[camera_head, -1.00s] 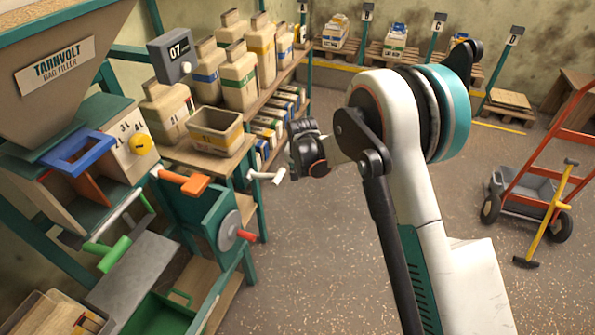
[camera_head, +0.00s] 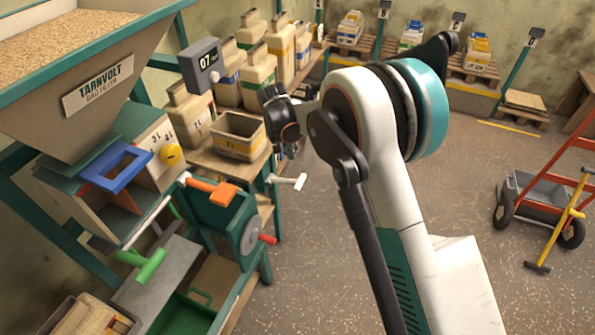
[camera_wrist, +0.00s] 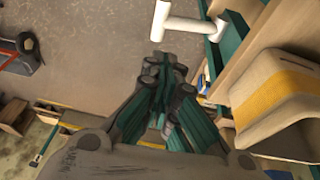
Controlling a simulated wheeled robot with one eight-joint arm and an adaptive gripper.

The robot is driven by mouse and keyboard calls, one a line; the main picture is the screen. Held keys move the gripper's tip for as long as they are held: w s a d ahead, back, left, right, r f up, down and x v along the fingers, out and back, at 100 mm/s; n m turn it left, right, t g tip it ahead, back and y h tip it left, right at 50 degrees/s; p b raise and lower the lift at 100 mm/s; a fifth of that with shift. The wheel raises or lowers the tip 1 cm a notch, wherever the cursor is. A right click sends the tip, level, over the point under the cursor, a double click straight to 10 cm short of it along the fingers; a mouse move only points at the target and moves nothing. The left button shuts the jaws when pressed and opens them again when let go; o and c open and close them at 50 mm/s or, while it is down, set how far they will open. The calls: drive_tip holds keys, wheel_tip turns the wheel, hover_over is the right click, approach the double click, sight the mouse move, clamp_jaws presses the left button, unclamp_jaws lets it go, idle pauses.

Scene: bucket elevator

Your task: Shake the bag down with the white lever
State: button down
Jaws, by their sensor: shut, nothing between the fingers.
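The white lever (camera_head: 288,181) is a short T-shaped handle that sticks out to the right from the green bag filler frame, in the head view. In the wrist view the white lever (camera_wrist: 178,22) is at the top, just beyond the fingertips and apart from them. My gripper (camera_head: 290,150) is above the lever in the head view, pointing down. In the wrist view my gripper (camera_wrist: 160,72) shows its fingers shut and empty. The bag filler's hopper (camera_head: 95,85) is at the left. I cannot make out a bag under it.
An orange lever (camera_head: 212,191), a green lever (camera_head: 145,264) and a red-handled crank wheel (camera_head: 255,238) are near the white lever. The floor at the right is clear up to the cart (camera_head: 535,200).

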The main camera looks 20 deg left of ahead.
drive_tip(key=b, duration=0.4)
hover_over(301, 177)
drive_tip(key=s, duration=0.1)
drive_tip(key=f, duration=1.2)
drive_tip(key=shift+s+a, duration=0.1)
drive_tip(key=shift+a, duration=0.3)
drive_tip(key=shift+d+f, duration=0.2)
drive_tip(key=shift+f, duration=0.6)
